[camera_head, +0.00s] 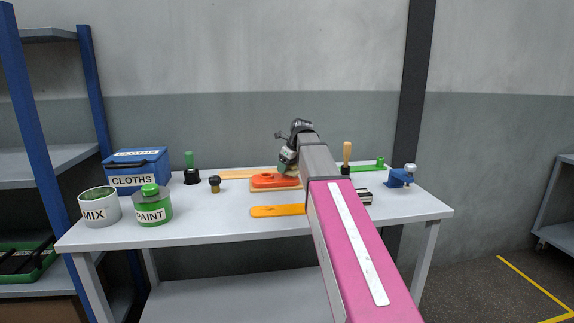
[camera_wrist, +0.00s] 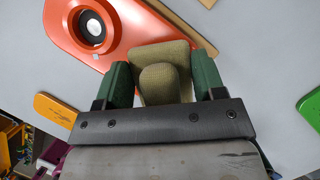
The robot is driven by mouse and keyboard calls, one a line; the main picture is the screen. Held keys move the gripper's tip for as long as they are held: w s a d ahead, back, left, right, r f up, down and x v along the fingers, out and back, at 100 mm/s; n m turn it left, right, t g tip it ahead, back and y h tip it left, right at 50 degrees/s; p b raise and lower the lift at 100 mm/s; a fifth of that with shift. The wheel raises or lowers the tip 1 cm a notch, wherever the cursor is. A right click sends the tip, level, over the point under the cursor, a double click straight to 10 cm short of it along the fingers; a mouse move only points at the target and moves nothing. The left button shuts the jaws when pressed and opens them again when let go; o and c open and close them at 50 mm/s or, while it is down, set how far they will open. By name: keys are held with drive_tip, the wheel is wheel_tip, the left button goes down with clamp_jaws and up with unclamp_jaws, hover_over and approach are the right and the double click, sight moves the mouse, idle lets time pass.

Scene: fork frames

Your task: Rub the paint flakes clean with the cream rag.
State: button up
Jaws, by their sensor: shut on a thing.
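My gripper (camera_wrist: 163,82), with green fingertips, is shut on a khaki, cloth-textured pad with a rounded grip, which looks like the cream rag (camera_wrist: 160,58). In the wrist view the rag overlaps the edge of an orange tool with a dark round hole (camera_wrist: 68,30). I cannot tell whether the rag touches it. In the head view my gripper (camera_head: 287,164) is over the back middle of the bench, just behind the orange tool (camera_head: 268,180), and the arm hides part of that area. I cannot make out any paint flakes.
On the grey workbench (camera_head: 200,220) stand a blue cloths box (camera_head: 150,166), a mix can (camera_head: 97,213) and a green paint can (camera_head: 153,212) at the left. An orange-yellow strip (camera_head: 275,211) lies in front. A blue clamp-like tool (camera_head: 400,178) is at right.

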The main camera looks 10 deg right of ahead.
drive_tip(key=shift+f, duration=0.65)
idle(0.7)
drive_tip(key=shift+a, duration=0.15)
drive_tip(key=shift+a+r, duration=0.1)
drive_tip(key=shift+a, duration=0.2)
drive_tip(key=shift+d, duration=0.15)
drive_tip(key=shift+d, duration=0.75)
drive_tip(key=shift+a, duration=0.1)
drive_tip(key=shift+a, duration=0.75)
drive_tip(key=shift+d, duration=0.1)
